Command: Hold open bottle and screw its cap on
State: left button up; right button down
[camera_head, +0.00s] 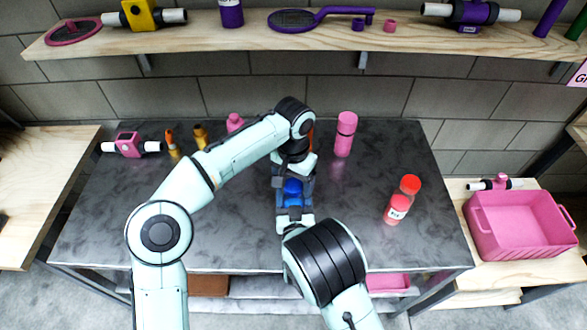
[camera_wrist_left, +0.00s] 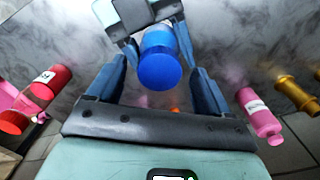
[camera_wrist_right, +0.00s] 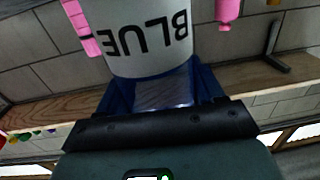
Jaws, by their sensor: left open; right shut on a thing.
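The blue bottle (camera_head: 292,187) stands above the table, largely hidden by my arms. In the left wrist view its round blue top (camera_wrist_left: 160,72) lies between my left fingers. I cannot tell whether that top is a seated cap or how far it is screwed. My left gripper (camera_head: 293,177) is open, one finger on each side of the top, with gaps visible. My right gripper (camera_head: 294,213) is shut on the bottle body from the front. The right wrist view shows the bottle's white label (camera_wrist_right: 140,38) reading BLUE, close against that gripper.
A wooden shelf (camera_head: 230,42) runs above. A pink crate (camera_head: 519,238) stands at right. The front left table is clear.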

pick_arm(q)
notch_tip(320, 180, up, 11)
jog(key=shift+r, duration=0.2)
dwell(0.3)
pick_arm(e)
jog(key=shift+c, duration=0.3)
grip_release()
pick_arm(q)
jog(key=shift+s+f, duration=0.1)
